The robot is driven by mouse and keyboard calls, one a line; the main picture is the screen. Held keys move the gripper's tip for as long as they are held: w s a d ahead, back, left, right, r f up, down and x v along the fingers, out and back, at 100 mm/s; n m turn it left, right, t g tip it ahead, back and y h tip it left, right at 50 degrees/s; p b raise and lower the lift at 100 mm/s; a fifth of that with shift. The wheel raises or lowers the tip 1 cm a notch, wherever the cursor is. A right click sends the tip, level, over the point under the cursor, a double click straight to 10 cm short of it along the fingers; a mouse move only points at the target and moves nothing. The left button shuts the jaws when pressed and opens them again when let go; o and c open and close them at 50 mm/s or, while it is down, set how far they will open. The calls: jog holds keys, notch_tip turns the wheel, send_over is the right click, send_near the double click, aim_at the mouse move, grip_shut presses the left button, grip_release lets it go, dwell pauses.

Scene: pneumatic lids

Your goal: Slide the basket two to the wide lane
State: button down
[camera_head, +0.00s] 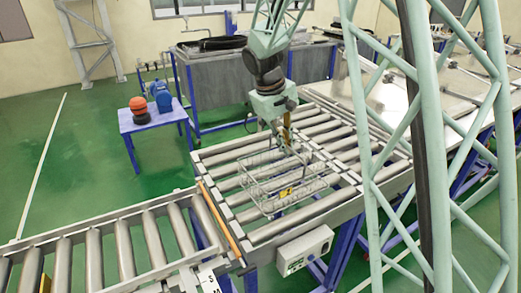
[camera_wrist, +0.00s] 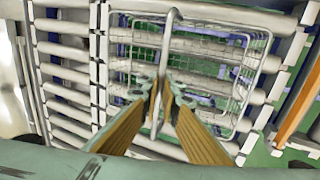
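The wire basket (camera_head: 262,200) sits on the rollers of the wide conveyor section, with a small yellow tag on its near side. Its thin metal handle rises from it, and basket and handle also show in the wrist view (camera_wrist: 240,95). My gripper (camera_head: 286,143) is above the basket, pointing down. In the wrist view its two tan fingers (camera_wrist: 161,88) close in on the handle bar from both sides, with the bar between the tips. The basket looks empty.
A narrower roller lane (camera_head: 95,255) joins at the left, with an orange strip (camera_head: 222,222) at the junction. A grey control box (camera_head: 304,250) hangs on the near side. Metal tanks (camera_head: 225,85) stand behind. A blue table (camera_head: 152,118) stands at the left. Rollers around the basket are clear.

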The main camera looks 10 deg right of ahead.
jog(key=shift+s+d, duration=0.25)
jog(key=shift+s, duration=0.65)
jog(key=c, duration=2.8)
grip_release()
jog(key=shift+r+p, duration=2.1)
jog(key=shift+r, duration=1.9)
jog(key=shift+r, duration=0.1)
jog(key=shift+v, duration=5.95)
